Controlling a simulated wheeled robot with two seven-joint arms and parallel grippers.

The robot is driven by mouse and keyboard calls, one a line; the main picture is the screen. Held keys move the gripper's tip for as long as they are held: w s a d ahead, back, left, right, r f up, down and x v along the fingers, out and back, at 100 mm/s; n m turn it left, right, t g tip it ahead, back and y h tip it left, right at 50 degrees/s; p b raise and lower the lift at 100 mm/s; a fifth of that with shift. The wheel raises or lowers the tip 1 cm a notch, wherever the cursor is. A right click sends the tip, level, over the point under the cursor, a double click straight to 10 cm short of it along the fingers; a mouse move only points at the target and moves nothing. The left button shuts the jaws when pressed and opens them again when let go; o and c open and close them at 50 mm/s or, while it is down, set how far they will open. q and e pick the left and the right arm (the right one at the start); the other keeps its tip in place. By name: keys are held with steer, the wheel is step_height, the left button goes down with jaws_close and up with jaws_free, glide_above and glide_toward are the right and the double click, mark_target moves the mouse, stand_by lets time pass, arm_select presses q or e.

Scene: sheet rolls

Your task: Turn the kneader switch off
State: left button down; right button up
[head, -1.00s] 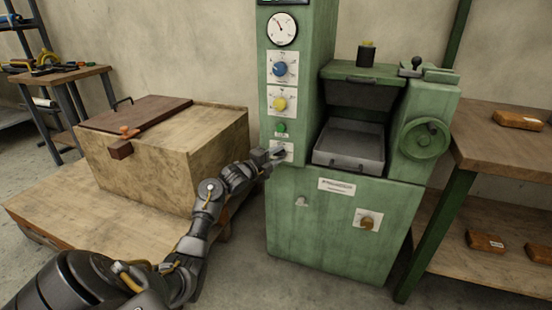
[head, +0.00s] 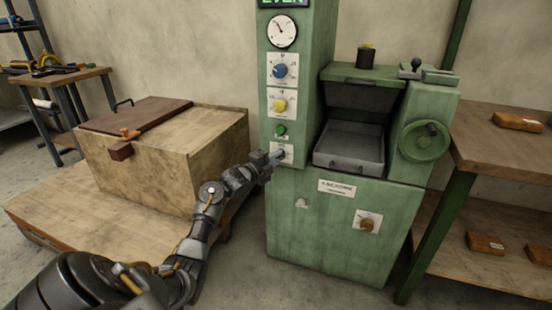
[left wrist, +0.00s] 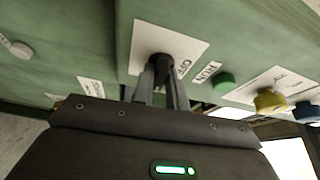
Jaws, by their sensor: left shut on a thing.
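The kneader is a green machine (head: 335,225) with a tall control column on its left. Its switch (left wrist: 158,63) is a dark knob on a white plate (left wrist: 145,42) marked OFF, low on the column. In the head view the plate (head: 287,148) is partly hidden by my gripper. My left gripper (head: 278,155) is at that plate. In the left wrist view its two fingers (left wrist: 161,85) are closed around the knob, hiding part of it. The knob's exact angle is hard to tell. My right gripper is not in view.
Above the switch are a green button (head: 281,130), a yellow knob (head: 280,105), a blue knob (head: 280,71) and a gauge (head: 282,31). A wooden chest (head: 185,155) stands left of the machine. A wooden shelf (head: 500,145) with brown packets stands to its right.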

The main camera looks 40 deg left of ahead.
arm_select(q)
steer(key=n+t+y, duration=0.1)
steer(key=n, duration=0.3)
steer(key=n+t+y+p, duration=0.1)
steer(key=n, duration=0.3)
steer(key=n+t+y+p, duration=0.1)
steer(key=n, duration=0.3)
steer(key=shift+d+f+y, duration=0.2)
steer(key=shift+y, duration=0.1)
steer(key=n+y+p, duration=0.1)
steer(key=n, duration=0.2)
steer(key=n+y+p, duration=0.1)
steer(key=n+y, duration=0.1)
steer(key=n, duration=0.1)
steer(key=shift+w+n, duration=0.1)
steer(key=shift+n, duration=0.3)
steer(key=shift+d+n+y, duration=0.1)
steer(key=shift+n+y, duration=0.7)
steer(key=shift+n, duration=0.5)
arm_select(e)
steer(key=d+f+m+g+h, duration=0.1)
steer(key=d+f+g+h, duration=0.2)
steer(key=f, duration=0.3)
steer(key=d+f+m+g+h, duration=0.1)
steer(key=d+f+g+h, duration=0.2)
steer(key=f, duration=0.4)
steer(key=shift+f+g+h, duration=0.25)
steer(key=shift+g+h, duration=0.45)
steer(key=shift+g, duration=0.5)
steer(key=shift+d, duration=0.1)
